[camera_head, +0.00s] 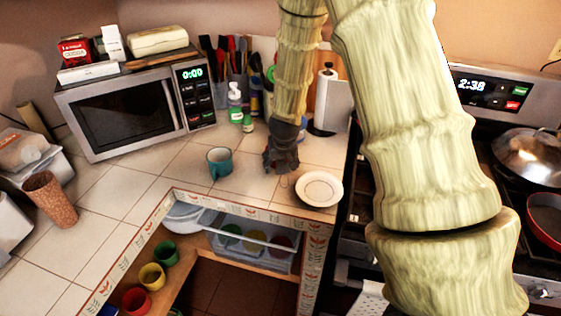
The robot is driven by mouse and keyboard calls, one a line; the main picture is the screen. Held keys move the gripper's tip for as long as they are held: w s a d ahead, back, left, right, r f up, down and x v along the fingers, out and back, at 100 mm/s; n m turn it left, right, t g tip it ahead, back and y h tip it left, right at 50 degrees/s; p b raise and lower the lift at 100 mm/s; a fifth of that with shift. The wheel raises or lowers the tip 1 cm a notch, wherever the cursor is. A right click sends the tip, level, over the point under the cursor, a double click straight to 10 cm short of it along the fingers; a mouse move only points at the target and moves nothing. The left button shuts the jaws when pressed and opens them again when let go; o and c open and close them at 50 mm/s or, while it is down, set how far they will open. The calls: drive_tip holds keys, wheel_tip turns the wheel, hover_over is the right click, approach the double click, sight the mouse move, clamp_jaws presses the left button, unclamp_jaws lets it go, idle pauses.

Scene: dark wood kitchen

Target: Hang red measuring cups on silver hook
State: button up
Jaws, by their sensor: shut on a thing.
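My gripper (281,165), dark grey, points down just above the tiled counter, between the teal mug (219,162) and the small white plate (319,188). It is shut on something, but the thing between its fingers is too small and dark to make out. I cannot pick out any red measuring cups in this view. I cannot make out a silver hook either. My thick pale arm covers much of the right side and the wall behind it.
A microwave (125,108) stands at the back left, with bottles and a utensil holder beside it. A paper towel stand (325,100) is behind my gripper. The stove with pans (530,155) is at right. An open corner cabinet with colored cups (152,276) lies below the counter.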

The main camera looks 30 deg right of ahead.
drive_tip(key=shift+f, duration=0.3)
drive_tip(key=o, duration=1.1)
drive_tip(key=shift+b, duration=0.3)
drive_tip(key=b+v, duration=0.2)
drive_tip(key=v, duration=0.9)
drive_tip(key=shift+w+d, duration=0.2)
drive_tip(key=shift+r, duration=0.1)
